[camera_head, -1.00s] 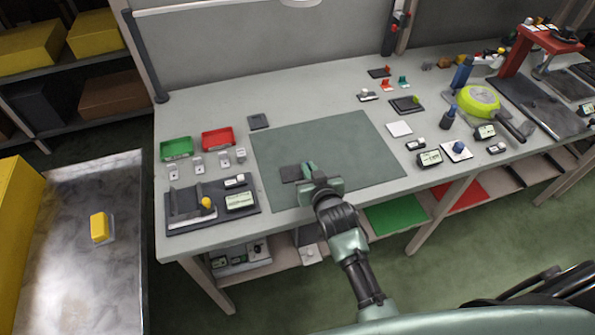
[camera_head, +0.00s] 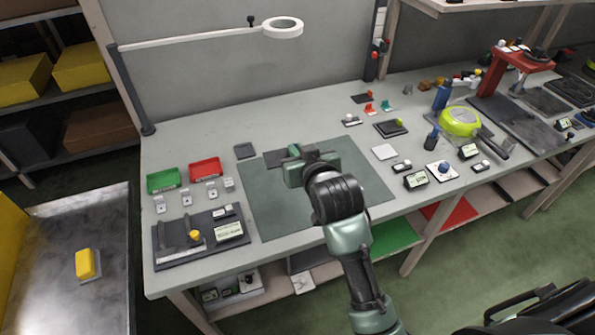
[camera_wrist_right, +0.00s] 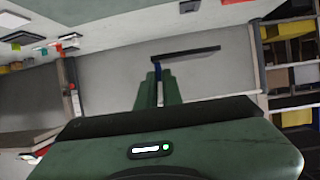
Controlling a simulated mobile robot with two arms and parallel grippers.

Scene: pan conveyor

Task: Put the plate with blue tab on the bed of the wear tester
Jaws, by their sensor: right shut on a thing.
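My right gripper (camera_head: 296,157) is over the back part of the green mat, shut on the plate with blue tab. The plate (camera_head: 275,158) shows as a dark grey flat piece just left of the gripper. In the right wrist view the plate (camera_wrist_right: 188,54) is seen nearly edge-on, and its blue tab (camera_wrist_right: 158,70) is between the fingers (camera_wrist_right: 158,92). No label names the wear tester; a dark-based device (camera_head: 170,258) with a bar, yellow knob and display stands at the table's front left, and may be it. My left gripper is not in view.
The green mat (camera_head: 270,215) is otherwise clear. A green tray (camera_head: 163,180), a red tray (camera_head: 205,170) and small grey blocks stand behind the device. Another dark square plate (camera_head: 245,150) lies near the mat's back left corner. A lamp arm (camera_head: 195,37) extends above the table's back.

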